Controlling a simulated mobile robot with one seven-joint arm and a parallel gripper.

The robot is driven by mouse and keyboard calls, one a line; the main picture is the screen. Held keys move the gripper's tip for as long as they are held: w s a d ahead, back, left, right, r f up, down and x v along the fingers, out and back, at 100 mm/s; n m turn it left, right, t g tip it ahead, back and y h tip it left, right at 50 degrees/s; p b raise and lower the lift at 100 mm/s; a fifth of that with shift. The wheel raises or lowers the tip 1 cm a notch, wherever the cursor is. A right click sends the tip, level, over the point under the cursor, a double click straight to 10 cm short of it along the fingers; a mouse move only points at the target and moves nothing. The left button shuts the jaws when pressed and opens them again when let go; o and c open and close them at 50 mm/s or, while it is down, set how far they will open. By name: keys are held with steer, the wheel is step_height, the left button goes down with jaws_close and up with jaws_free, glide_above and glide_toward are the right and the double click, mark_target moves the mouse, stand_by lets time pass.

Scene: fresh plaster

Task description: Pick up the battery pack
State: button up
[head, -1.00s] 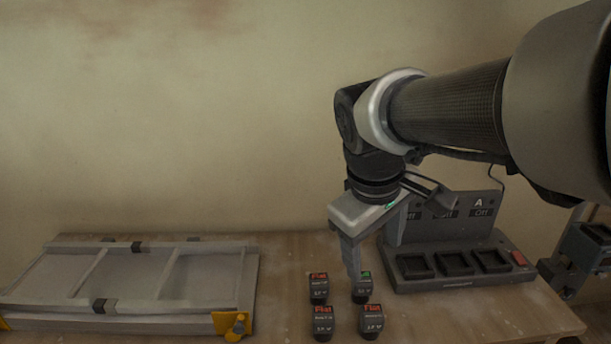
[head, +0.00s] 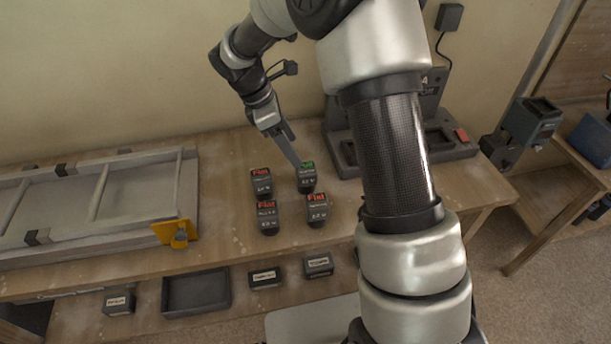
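Several dark, block-shaped battery packs stand in a cluster on the wooden table. The back right pack (head: 306,178) has a green label. The back left pack (head: 261,185), front left pack (head: 268,217) and front right pack (head: 317,209) have red labels reading "Flat". My gripper (head: 297,162) points down at the green-labelled pack from above and behind, its fingertip at or very near the pack's top edge. Only one finger shows clearly, so I cannot tell its opening or whether it touches the pack.
A dark charger station (head: 463,153) stands at the back right, partly hidden by my arm. A grey framed panel (head: 130,204) with a yellow clamp (head: 176,232) lies at the left. A shelf below holds a dark tray (head: 196,310) and small labelled boxes (head: 265,278).

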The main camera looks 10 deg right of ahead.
mark_target(305, 168)
steer(key=x, duration=0.5)
steer(key=shift+s+p+x, duration=0.15)
steer(key=shift+x, duration=1.25)
steer(key=shift+s+p+x, duration=0.1)
steer(key=shift+p+x, duration=0.05)
steer(key=shift+x, duration=1.2)
steer(key=shift+a, duration=0.1)
steer(key=shift+c, duration=0.4)
steer(key=c, duration=1.3)
